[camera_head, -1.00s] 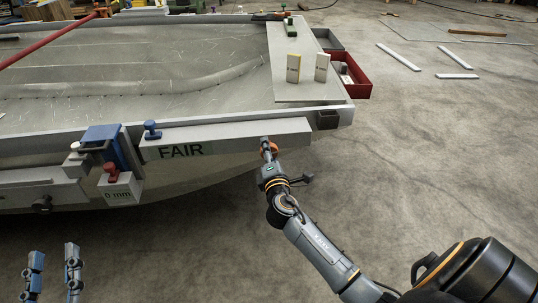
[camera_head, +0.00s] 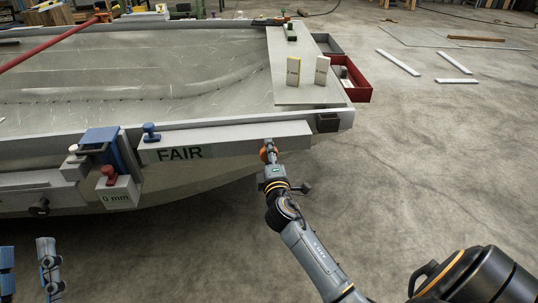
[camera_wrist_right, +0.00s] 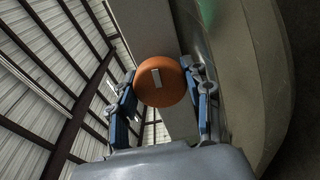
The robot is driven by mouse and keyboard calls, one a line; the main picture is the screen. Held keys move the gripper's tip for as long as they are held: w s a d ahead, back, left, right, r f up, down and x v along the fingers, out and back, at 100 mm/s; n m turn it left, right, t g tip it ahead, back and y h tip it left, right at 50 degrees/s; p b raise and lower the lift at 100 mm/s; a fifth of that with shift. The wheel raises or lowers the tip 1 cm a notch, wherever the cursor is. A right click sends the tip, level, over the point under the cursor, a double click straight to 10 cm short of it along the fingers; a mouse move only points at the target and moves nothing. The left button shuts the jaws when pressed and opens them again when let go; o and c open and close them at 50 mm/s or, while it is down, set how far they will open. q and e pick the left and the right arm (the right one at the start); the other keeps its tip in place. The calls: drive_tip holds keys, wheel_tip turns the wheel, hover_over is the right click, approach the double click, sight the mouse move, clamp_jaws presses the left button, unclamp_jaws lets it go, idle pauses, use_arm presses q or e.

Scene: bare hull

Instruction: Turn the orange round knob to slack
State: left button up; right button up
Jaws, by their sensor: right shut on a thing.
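The orange round knob (camera_head: 264,155) sits at the right end of the grey bar marked FAIR, on the near edge of the hull. It also shows in the right wrist view (camera_wrist_right: 160,92), with a short pale mark on its face, slightly tilted from upright. My right gripper (camera_head: 269,152) is shut on the knob, with one finger on each side of it in the wrist view (camera_wrist_right: 162,95). The head view shows little of the knob behind the fingers. My left gripper (camera_head: 28,262) is open and empty at the lower left, its two fingers apart.
A blue clamp (camera_head: 104,140), a red knob (camera_head: 109,172) and a block marked 0 mm (camera_head: 119,194) are at the bar's left end. A blue knob (camera_head: 150,131) stands near them. A red bin (camera_head: 355,83) is at the hull's right corner. The floor at right is mostly clear.

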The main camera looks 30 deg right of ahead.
drive_tip(key=o, duration=1.1)
drive_tip(key=shift+o, duration=0.2)
drive_tip(key=v, duration=1.2)
